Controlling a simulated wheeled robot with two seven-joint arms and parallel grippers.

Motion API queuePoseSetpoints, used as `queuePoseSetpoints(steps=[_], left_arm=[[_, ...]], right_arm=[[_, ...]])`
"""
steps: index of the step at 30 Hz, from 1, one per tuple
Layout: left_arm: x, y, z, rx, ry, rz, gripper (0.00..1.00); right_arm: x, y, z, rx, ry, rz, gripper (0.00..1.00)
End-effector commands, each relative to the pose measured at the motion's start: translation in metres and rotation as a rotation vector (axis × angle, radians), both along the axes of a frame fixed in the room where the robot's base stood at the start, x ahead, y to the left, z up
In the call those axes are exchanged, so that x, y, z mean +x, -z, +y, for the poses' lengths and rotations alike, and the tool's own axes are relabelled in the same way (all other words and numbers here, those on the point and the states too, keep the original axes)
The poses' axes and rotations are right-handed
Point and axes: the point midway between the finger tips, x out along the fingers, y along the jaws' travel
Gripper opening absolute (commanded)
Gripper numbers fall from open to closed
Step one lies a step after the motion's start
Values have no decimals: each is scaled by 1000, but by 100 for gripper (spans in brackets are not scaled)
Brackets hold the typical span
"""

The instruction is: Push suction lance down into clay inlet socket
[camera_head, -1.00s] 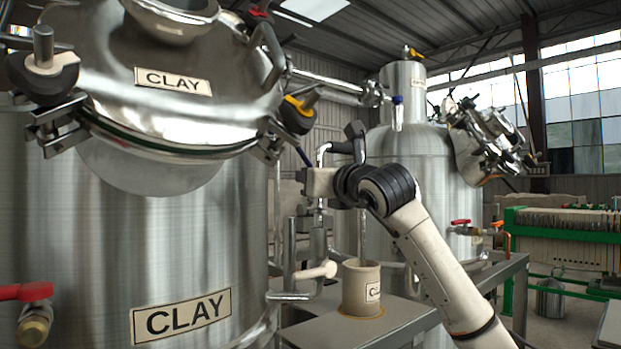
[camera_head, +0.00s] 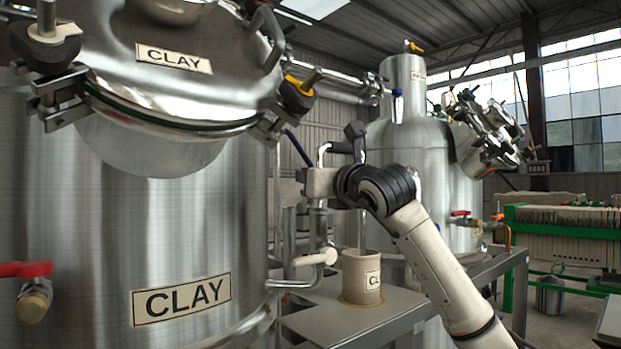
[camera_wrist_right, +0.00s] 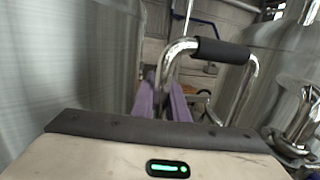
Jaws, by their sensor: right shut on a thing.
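The suction lance is a chrome tube with a looped handle and a black grip (camera_head: 355,130). Its shaft (camera_head: 362,229) runs upright down into the open top of the beige clay inlet socket (camera_head: 355,281), which carries a CLAY label. The lance's lower end is hidden inside the socket. My right gripper (camera_wrist_right: 168,102) is shut on the lance, above the socket. Its purple fingers are at the handle's left leg in the right wrist view, where the black grip (camera_wrist_right: 221,50) also shows. The fingertips are largely hidden in the head view. My left gripper is not in view.
A large steel tank labelled CLAY (camera_head: 130,225) stands close on the left, with a red-handled valve (camera_head: 30,270). Piping with a pale-handled valve (camera_head: 315,258) is left of the socket. Another steel tank (camera_head: 400,85) stands behind. The steel bench (camera_head: 330,318) has some bare top.

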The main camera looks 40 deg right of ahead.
Motion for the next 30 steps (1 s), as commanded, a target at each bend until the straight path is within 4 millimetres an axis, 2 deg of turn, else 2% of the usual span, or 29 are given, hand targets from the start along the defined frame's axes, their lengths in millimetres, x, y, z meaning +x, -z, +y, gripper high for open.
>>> queuePoseSetpoints(steps=[1,2,6,13,17,20,25,30], left_arm=[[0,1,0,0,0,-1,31],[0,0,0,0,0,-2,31],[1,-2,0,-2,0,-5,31],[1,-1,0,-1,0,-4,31],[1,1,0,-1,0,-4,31],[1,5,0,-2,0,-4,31],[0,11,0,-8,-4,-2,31],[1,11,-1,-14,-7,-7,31]], right_arm=[[-1,1,0,-1,0,-4,0],[-1,0,0,-1,0,-4,15],[-1,0,0,0,0,-3,35],[0,2,0,0,0,2,35],[-6,3,1,0,0,0,35],[-20,4,2,-2,1,-2,35],[-54,8,8,-5,0,-3,35],[-83,10,12,-2,1,-3,35]])
